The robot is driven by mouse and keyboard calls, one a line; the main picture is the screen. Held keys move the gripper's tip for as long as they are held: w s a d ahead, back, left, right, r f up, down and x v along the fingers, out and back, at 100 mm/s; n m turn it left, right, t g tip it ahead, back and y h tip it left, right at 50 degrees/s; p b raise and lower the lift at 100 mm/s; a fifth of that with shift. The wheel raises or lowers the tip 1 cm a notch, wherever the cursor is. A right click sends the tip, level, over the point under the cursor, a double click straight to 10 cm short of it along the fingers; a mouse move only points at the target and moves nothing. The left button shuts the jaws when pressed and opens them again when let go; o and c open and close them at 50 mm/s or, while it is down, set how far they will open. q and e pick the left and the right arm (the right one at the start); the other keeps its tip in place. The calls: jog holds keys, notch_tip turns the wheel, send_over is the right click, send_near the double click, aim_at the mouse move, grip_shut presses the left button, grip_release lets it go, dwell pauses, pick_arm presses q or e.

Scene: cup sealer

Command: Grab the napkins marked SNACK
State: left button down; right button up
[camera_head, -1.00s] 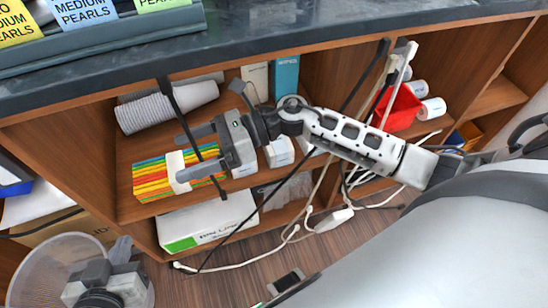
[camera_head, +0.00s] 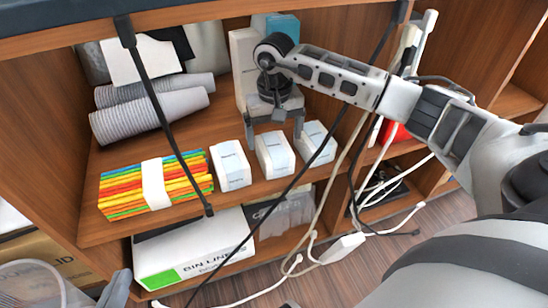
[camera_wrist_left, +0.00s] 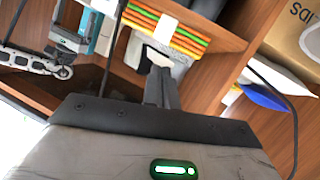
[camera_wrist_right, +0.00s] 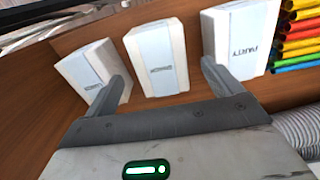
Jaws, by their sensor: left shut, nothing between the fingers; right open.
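Three white napkin packs stand in a row on the shelf: a left pack (camera_head: 230,165), a middle pack (camera_head: 275,154) and a right pack (camera_head: 317,141). In the right wrist view the pack beside the straws (camera_wrist_right: 240,37) reads PARTY; the labels on the middle pack (camera_wrist_right: 157,57) and far pack (camera_wrist_right: 90,78) are too small to read surely. My right gripper (camera_head: 274,127) is open and empty, its fingers at the back of the middle pack, apart in width around it; contact is unclear. My left gripper (camera_wrist_left: 160,82) is shut and empty, low at the left.
A bundle of coloured straws (camera_head: 120,192) lies left of the packs. Stacked grey cups (camera_head: 150,113) lie behind it. Black straps and white cables hang across the shelf front. A bin liner box (camera_head: 190,250) stands on the shelf below.

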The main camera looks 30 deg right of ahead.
aim_at(274, 145)
notch_tip(274, 145, down, 6)
jog(key=shift+w+r+b, duration=0.1)
jog(key=shift+r+b, duration=0.05)
jog(key=shift+b, duration=0.85)
jog(key=shift+r, duration=0.1)
jog(key=c, duration=1.1)
